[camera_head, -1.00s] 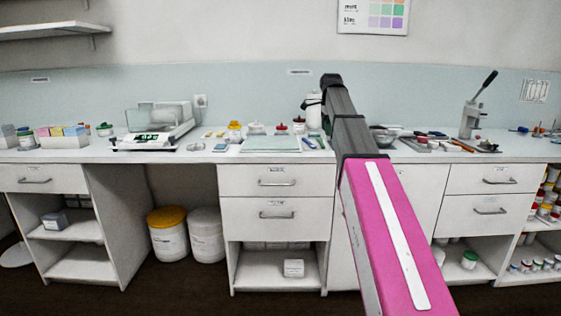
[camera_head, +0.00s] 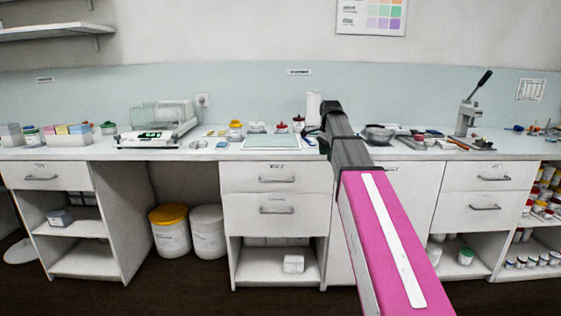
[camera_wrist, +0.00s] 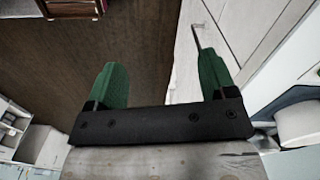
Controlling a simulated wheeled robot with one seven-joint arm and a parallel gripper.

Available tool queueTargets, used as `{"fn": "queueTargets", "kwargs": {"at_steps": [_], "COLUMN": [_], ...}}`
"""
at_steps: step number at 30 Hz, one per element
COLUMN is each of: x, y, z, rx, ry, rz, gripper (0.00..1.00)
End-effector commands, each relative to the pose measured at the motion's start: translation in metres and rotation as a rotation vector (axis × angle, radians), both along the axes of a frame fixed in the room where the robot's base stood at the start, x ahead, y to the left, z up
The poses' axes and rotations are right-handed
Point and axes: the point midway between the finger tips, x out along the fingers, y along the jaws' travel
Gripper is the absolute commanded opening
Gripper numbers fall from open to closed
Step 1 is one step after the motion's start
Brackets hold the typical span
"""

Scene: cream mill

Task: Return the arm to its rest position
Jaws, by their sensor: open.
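My arm, pink with a white strip and dark grey end links, reaches forward over the front of the white counter (camera_head: 215,151) in the head view. Brown floor (camera_wrist: 145,40) shows beyond the fingers, and a white cabinet front lies close to the right finger.
A balance (camera_head: 158,136), several small jars, a grey bowl (camera_head: 379,133) and a lever press (camera_head: 470,108) stand on the counter. Below are drawers, open shelves and a white tub with a yellow lid (camera_head: 169,232). The dark floor in front of the cabinets looks clear.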

Motion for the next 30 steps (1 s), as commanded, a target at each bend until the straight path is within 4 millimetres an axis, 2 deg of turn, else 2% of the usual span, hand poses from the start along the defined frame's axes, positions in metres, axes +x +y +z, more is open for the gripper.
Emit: {"fn": "queueTargets", "kwargs": {"at_steps": [8,15,24,30], "x": [-0.041,-0.087,-0.158,-0.211], "y": [0.0,0.0,0.0,0.0], "z": [-0.105,-0.194,-0.289,-0.34], "rx": [0.0,0.0,0.0,-0.001], "ry": [0.003,0.002,0.001,0.0], "rz": [0.263,0.53,0.865,1.086], "gripper": [0.77,0.77,0.77,0.77]}}
